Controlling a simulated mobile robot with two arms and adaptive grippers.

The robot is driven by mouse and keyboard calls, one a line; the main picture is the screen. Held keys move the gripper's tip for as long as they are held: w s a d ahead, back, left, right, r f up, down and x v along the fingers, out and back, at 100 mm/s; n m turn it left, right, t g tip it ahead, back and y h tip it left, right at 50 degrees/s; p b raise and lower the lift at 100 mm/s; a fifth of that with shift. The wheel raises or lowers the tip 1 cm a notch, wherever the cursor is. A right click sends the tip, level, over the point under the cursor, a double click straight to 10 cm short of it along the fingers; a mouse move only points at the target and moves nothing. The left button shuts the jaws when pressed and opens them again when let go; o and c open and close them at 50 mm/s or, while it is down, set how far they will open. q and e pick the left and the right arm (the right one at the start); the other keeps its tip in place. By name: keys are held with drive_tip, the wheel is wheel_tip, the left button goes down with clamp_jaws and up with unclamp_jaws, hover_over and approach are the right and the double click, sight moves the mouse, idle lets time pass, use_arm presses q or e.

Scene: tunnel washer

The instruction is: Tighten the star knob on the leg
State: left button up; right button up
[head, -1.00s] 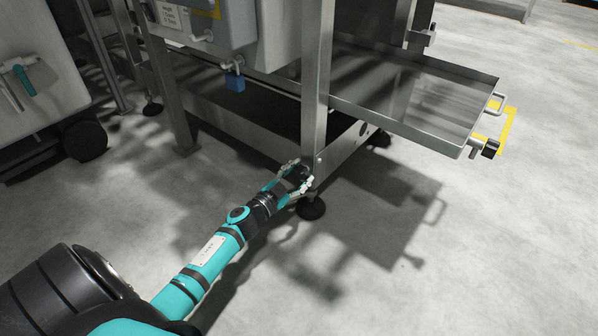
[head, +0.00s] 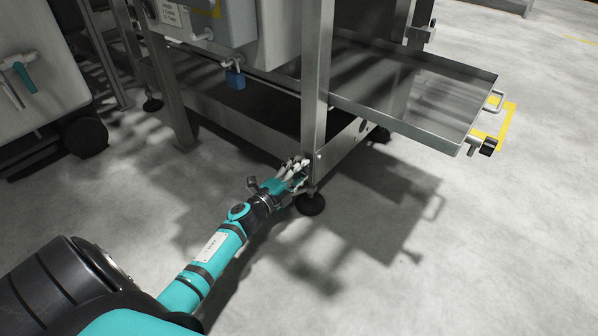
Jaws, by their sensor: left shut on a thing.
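The steel leg (head: 316,100) of the machine frame stands upright near the middle of the head view, on a round black foot (head: 310,205). My left gripper (head: 298,172) is at the lower end of this leg, on its left side just above the foot. Its fingers are shut on the star knob, which they largely hide. The gripper's wrist is turned so that the fingers overlap in the view. My right gripper is not in view.
A shallow steel tray (head: 440,107) with a handle juts out to the right of the leg. A blue padlock (head: 235,80) hangs from a grey box (head: 225,25). A wheeled cabinet (head: 45,110) stands at left. The floor in front is clear.

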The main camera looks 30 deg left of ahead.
use_arm(q)
drive_tip(key=m+b, duration=0.5)
drive_tip(key=m, duration=1.1)
drive_tip(key=shift+f+m, duration=0.15)
drive_tip(key=shift+m, duration=0.55)
drive_tip(key=o, duration=1.2)
drive_tip(key=s, duration=0.8)
drive_tip(key=s+a, duration=0.1)
drive_tip(key=s, duration=0.3)
